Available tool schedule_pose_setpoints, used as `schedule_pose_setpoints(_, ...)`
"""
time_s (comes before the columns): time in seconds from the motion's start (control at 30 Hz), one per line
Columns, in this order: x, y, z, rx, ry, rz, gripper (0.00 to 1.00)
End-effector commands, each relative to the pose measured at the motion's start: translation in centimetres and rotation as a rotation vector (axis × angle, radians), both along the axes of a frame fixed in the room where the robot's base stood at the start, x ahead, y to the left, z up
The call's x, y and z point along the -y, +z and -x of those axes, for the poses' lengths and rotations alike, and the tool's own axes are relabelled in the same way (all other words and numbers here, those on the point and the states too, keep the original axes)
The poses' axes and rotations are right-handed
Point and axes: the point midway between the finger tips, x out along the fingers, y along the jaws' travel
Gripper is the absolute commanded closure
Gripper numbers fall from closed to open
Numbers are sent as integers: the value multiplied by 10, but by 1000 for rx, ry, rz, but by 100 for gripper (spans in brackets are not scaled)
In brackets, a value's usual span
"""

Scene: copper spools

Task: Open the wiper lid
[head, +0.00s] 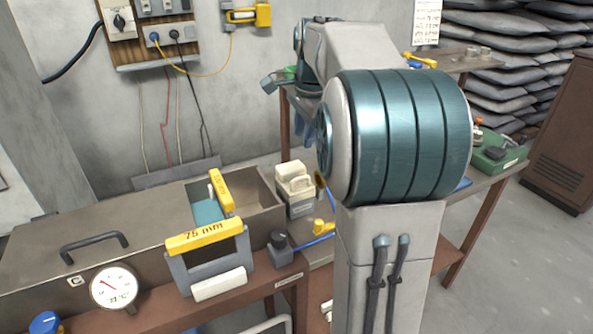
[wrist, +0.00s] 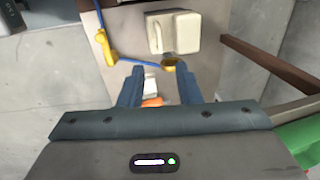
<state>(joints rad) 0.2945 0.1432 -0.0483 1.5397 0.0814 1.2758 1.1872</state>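The wiper appears to be the small box with a cream lid (head: 294,182) and grey lower body (head: 303,207), right of the long metal trough. Its lid has a raised handle and looks closed. The cream lid also shows at the top of the wrist view (wrist: 184,33), with its handle bar on the left. My gripper (wrist: 158,70) is open, with two blue-grey fingers apart and nothing held. In the wrist view the lid lies beyond the fingertips, apart from them. In the head view my arm hides much of the area around the gripper.
A metal trough (head: 262,222) with yellow-topped frames stands left of the wiper. A yellow fitting with a blue hose (wrist: 104,45) lies left of the lid in the wrist view. A green object (wrist: 300,140) is at lower right.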

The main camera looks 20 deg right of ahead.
Motion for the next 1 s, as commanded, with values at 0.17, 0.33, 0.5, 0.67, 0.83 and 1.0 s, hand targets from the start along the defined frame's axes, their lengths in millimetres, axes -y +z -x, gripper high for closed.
schedule_pose_setpoints(0.17, -1, -30, -5, -6, 1, -2, 69)
schedule_pose_setpoints(0.33, 0, -67, -12, -6, 1, -2, 69)
schedule_pose_setpoints(0.5, -1, -99, -18, -4, 2, 0, 69)
schedule_pose_setpoints(0.67, -1, -119, -23, -3, 2, 0, 69)
schedule_pose_setpoints(0.83, -1, -128, -24, -1, 2, 0, 69)
schedule_pose_setpoints(1.0, -1, -129, -25, 0, 3, 2, 69)
